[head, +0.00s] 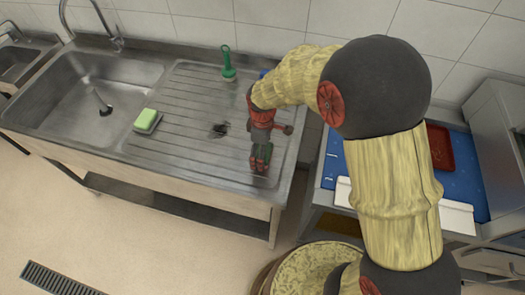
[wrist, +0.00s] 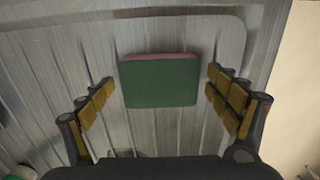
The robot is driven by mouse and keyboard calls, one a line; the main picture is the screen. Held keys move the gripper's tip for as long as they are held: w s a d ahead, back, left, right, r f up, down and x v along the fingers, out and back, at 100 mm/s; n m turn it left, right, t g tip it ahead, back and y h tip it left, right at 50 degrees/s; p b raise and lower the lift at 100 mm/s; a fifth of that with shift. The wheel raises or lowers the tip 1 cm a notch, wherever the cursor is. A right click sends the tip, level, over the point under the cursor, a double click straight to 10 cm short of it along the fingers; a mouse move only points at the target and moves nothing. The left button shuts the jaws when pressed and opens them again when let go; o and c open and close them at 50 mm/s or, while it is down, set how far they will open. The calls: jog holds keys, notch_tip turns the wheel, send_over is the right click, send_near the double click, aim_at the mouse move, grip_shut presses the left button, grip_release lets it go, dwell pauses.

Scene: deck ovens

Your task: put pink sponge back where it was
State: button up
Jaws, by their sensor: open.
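The pink sponge (wrist: 158,83) lies on the ribbed metal drainboard, its green scouring side up and a thin pink edge showing at its far side in the wrist view. My gripper (wrist: 161,92) is open, with one finger on either side of the sponge and a visible gap on both sides. In the head view my gripper (head: 261,148) is low over the right end of the drainboard (head: 190,95), with a green patch of the sponge (head: 262,153) showing at its fingers.
A light-green sponge (head: 148,120) lies on the drainboard beside the sink basin (head: 85,95). A green-handled brush (head: 228,66) stands at the back. A dark item (head: 219,130) lies mid-drainboard. A red tray (head: 438,147) sits on the blue surface at right.

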notch_tip(320, 180, up, 13)
jog(key=p, duration=0.2)
jog(key=s+d+r+m+t, duration=0.3)
jog(key=s+d+r+m, duration=0.5)
jog(key=r, duration=0.5)
jog(key=s+d+r+m+t, duration=0.2)
jog(key=s+d+r+m, duration=0.2)
jog(key=s, duration=0.8)
jog(key=shift+d+m+t, duration=0.3)
jog(key=shift+d+m, duration=0.7)
jog(key=shift+d, duration=0.15)
jog(key=shift+f, duration=0.1)
jog(key=shift+f+b, duration=0.5)
jog(key=shift+f, duration=0.15)
jog(key=shift+c, duration=0.6)
